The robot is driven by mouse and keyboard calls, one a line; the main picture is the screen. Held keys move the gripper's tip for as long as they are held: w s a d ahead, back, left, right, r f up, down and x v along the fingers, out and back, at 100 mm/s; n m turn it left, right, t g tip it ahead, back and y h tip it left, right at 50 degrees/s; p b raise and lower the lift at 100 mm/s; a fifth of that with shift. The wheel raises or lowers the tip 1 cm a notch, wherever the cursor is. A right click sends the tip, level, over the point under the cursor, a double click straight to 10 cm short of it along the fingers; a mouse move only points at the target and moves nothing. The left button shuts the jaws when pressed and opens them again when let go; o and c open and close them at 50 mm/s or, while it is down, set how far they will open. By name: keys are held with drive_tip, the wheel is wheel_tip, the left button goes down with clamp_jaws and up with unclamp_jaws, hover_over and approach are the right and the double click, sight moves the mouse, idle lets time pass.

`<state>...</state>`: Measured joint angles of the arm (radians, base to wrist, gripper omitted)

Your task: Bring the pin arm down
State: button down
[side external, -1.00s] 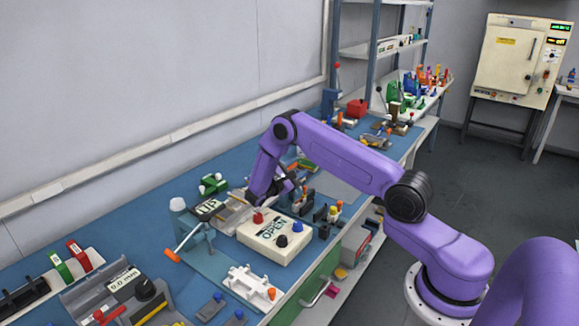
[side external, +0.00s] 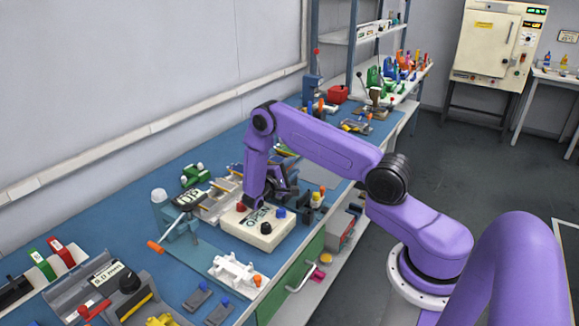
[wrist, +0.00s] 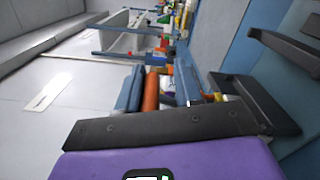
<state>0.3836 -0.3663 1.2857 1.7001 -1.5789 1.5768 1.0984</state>
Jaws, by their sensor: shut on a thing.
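A blue-grey press-like stand (side external: 178,222) with a white cap and an orange handle (side external: 157,247) stands left of centre in the side view. A plate marked UP (side external: 187,198) sits just right of its top. I cannot tell for sure which part is the pin arm. My gripper (side external: 283,190) is low behind a white box marked OPEN (side external: 264,237), right of the stand. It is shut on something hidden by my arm. The wrist view shows an orange cylinder (wrist: 151,92) beside a blue-grey block (wrist: 130,90), ahead of the hand.
The OPEN box has red and dark knobs. A white fixture (side external: 237,271) and grey pieces lie in front. A grey machine reading 0.0 mm (side external: 108,273) stands at lower left. Small coloured parts crowd the bench behind my gripper. Blue bench top (side external: 110,222) is bare near the wall.

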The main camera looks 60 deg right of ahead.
drive_tip(key=shift+w+a+f+t, duration=0.25)
drive_tip(key=shift+t, duration=0.15)
drive_tip(key=c, duration=0.7)
unclamp_jaws()
drive_tip(key=shift+o, duration=0.2)
drive_tip(key=shift+d, duration=0.1)
drive_tip(key=shift+s, duration=0.1)
drive_tip(key=a, duration=1.7)
drive_tip(key=shift+a, duration=0.2)
drive_tip(key=shift+r, duration=0.1)
